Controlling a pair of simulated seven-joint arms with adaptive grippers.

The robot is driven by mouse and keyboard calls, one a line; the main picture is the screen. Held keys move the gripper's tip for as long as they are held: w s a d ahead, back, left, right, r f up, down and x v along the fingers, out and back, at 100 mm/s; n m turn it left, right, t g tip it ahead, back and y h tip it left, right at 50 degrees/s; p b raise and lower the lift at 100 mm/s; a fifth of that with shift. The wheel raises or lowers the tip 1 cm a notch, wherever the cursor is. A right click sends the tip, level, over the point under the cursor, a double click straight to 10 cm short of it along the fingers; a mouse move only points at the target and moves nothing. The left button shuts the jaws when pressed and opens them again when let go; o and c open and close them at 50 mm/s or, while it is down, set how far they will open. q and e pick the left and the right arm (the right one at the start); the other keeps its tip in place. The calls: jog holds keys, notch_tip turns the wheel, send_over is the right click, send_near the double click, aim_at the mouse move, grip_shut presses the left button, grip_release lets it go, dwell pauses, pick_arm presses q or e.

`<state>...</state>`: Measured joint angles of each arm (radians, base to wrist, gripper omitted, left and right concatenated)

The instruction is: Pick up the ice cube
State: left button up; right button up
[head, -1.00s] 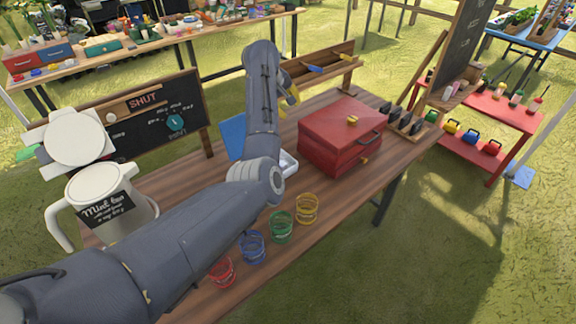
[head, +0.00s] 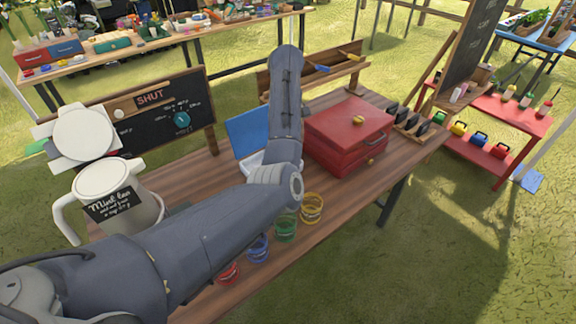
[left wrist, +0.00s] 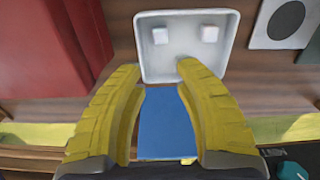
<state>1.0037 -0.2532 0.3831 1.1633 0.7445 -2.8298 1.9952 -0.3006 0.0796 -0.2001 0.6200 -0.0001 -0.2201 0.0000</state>
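Two small white ice cubes (left wrist: 160,36) (left wrist: 210,34) lie apart in a white tray (left wrist: 152,70) in the left wrist view. A blue lid or panel (left wrist: 165,122) adjoins the tray; it shows in the head view (head: 246,132), where my arm covers much of the tray. My left gripper (left wrist: 160,76) has its yellow fingers spread, with nothing held between them. Its fingertips are near the tray's rim, and the cubes are beyond them in the picture. The left gripper is hidden behind my arm in the head view. My right gripper is not in view.
A red box (head: 347,135) stands right of the tray. Red, blue, green and yellow ring-like holders (head: 311,208) line the near table edge. A white pitcher (head: 112,200) and a chalkboard (head: 165,125) stand left. A wooden rack (head: 325,75) is behind.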

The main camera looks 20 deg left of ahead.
pick_arm(q)
jog(key=shift+s+f, duration=0.1)
jog(key=shift+f, duration=6.9)
jog(key=shift+c, duration=0.2)
jog(key=c, duration=0.5)
